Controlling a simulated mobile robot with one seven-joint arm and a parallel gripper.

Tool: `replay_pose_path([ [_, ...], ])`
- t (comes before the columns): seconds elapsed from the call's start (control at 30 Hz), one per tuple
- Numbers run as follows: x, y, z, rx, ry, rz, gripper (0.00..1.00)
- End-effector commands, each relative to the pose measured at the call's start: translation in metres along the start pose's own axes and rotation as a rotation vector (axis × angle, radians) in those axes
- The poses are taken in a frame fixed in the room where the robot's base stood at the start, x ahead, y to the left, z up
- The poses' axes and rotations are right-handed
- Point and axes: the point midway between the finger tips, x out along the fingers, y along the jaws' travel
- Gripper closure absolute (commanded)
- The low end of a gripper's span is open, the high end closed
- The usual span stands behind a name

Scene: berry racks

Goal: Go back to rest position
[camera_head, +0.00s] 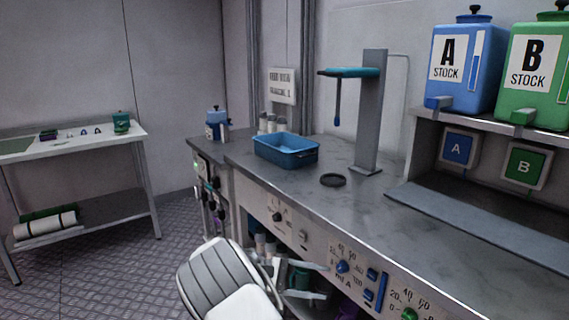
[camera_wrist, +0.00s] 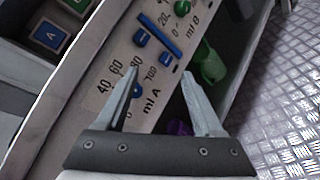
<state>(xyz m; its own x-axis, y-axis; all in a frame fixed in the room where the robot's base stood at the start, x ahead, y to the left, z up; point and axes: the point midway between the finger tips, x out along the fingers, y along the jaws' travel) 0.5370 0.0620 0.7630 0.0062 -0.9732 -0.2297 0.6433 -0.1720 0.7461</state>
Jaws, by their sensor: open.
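My gripper (camera_wrist: 157,85) shows in the wrist view with its two fingers spread apart and nothing between them. Behind the fingers is the bench's front panel (camera_wrist: 117,60), with a blue knob, a blue slider and mL markings. In the head view my gripper (camera_head: 325,281) is low in front of the bench, below the worktop edge, with its fingers pointing right. My white and grey arm link stands beside it.
The grey worktop (camera_head: 387,209) carries a blue bin (camera_head: 286,150), a dark ring (camera_head: 333,180) and a post with a teal arm (camera_head: 354,72). Blue A (camera_head: 467,68) and green B (camera_head: 538,75) stock tanks stand on a shelf. A side table (camera_head: 75,139) is at left; the floor between is clear.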

Motion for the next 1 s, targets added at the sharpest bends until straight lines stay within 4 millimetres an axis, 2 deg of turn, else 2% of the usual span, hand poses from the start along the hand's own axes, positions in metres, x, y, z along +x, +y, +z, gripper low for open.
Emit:
replay_pose_path([
  [0.03,0.008,0.007,0.013,0.016,0.016,-0.070,0.31],
  [0.2,0.027,0.017,0.050,0.063,0.081,-0.276,0.31],
  [0.43,0.043,0.024,0.102,0.149,0.189,-0.523,0.31],
  [0.7,0.049,0.023,0.166,0.278,0.334,-0.764,0.31],
  [1.0,0.043,0.013,0.235,0.453,0.510,-0.963,0.31],
])
